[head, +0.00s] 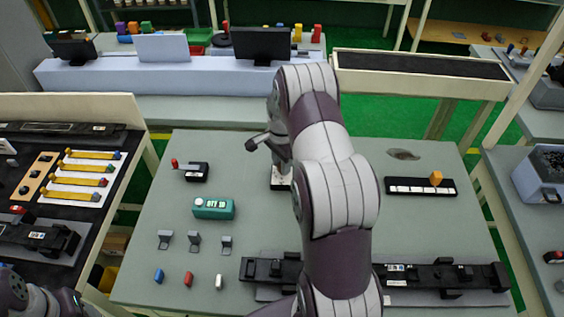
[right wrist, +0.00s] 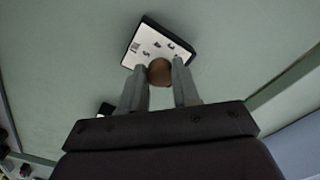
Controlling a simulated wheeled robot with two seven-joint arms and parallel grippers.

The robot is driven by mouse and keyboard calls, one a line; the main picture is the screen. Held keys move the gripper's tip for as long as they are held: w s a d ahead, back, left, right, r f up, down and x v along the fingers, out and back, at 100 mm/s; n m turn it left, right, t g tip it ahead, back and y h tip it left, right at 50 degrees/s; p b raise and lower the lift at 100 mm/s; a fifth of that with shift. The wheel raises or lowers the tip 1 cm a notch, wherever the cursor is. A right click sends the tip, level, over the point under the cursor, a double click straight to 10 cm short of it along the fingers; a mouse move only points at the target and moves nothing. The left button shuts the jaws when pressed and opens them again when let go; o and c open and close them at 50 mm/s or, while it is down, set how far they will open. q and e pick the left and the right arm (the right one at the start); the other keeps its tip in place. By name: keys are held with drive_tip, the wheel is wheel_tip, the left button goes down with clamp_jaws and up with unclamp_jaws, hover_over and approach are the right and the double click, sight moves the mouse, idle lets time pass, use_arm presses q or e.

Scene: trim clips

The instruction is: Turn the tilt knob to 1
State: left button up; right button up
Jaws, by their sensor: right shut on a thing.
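The brown round knob (right wrist: 160,72) sits on a white dial plate (right wrist: 143,42) with small dark marks, too small to read surely. The plate belongs to a small dark-edged box, which shows in the head view (head: 280,184) mid-table, partly behind my right arm. My right gripper (right wrist: 160,67) has its two grey fingers on either side of the knob and is shut on it. The knob's pointer and setting cannot be made out. My left arm shows at the bottom left of the head view; its gripper is not in view.
On the grey-green table (head: 150,220) stand a black box with a red lever (head: 191,171), a teal display box (head: 214,208), several small clips (head: 194,240), and a black strip with an orange knob (head: 420,186). Long black fixtures (head: 440,276) lie along the front.

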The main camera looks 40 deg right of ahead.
drive_tip(key=shift+m, duration=0.5)
drive_tip(key=o, duration=1.1)
drive_tip(key=shift+c, duration=0.2)
wheel_tip(320, 180, up, 8)
drive_tip(key=shift+r+b, duration=0.25)
drive_tip(key=shift+b, duration=0.6)
wheel_tip(320, 180, up, 4)
drive_tip(key=shift+r+p, duration=0.15)
drive_tip(key=shift+p, duration=1)
